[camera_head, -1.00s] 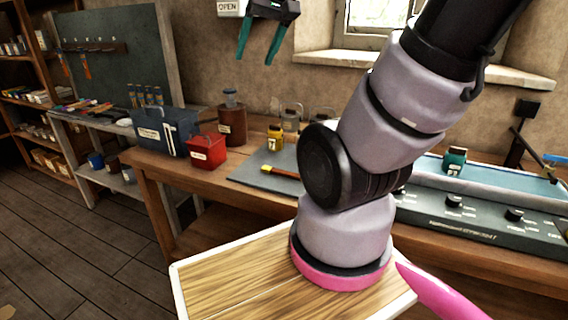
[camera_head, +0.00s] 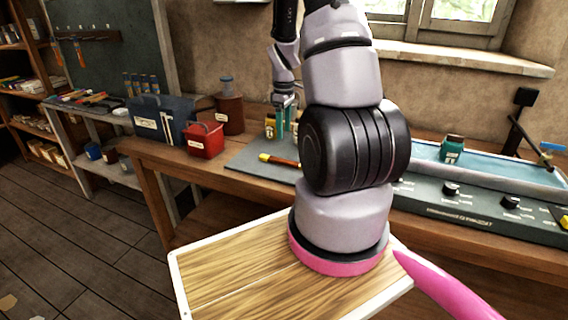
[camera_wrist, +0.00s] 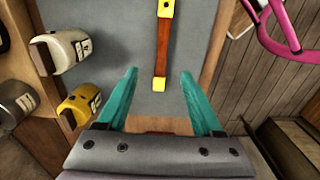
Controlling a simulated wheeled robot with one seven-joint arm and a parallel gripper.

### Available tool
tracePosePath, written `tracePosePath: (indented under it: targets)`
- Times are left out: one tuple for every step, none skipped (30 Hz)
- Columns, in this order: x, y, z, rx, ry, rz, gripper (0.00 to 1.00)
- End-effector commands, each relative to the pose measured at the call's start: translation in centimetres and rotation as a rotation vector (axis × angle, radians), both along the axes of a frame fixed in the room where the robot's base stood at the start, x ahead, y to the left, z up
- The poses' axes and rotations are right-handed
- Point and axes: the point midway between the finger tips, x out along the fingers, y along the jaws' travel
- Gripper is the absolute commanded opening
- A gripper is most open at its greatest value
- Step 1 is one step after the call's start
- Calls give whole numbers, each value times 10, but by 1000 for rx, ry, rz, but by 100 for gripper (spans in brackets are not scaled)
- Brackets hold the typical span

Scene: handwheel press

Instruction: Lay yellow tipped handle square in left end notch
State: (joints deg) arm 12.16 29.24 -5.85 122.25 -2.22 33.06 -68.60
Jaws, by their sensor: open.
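The yellow tipped handle (camera_head: 284,162) is a brown bar lying on a grey mat (camera_head: 247,165) on the workbench. In the wrist view the handle (camera_wrist: 164,42) runs nearly straight up the picture, with a yellow block at each end. My gripper (camera_head: 285,136) has teal fingers pointing down above the mat. In the wrist view my gripper (camera_wrist: 160,73) is open and empty, and the near yellow tip appears between its fingertips, apart from them. My arm hides part of the mat and bench in the head view. I cannot make out the left end notch.
A yellow can (camera_wrist: 82,103) and a white can (camera_wrist: 62,50) stand left of the fingers in the wrist view. A red box (camera_head: 205,140), brown jar (camera_head: 229,113) and blue toolbox (camera_head: 150,122) stand left on the bench. A control panel (camera_head: 480,205) lies right.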

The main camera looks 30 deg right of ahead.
Motion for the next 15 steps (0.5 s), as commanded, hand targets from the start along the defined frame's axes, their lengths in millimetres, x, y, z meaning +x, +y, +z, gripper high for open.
tracePosePath:
  targets:
    - [0,-1,-6,0,6,7,68]
    - [-1,-2,-10,-1,7,10,68]
    - [-1,-2,-16,0,9,12,68]
    - [-1,-2,-21,0,9,11,68]
    - [-1,-2,-26,0,9,11,68]
    - [-2,-1,-33,1,11,11,68]
    - [-1,-2,-38,0,9,11,68]
    - [-1,-1,-42,0,9,10,68]
    - [-1,-1,-48,1,8,10,68]
    - [-1,-2,-51,-1,7,10,68]
    - [-1,-1,-54,0,8,10,68]
    - [-1,-1,-57,0,8,9,68]
    - [-1,-1,-58,0,6,9,68]
    - [-1,-1,-60,-1,6,9,68]
    - [-1,-1,-63,-1,6,9,68]
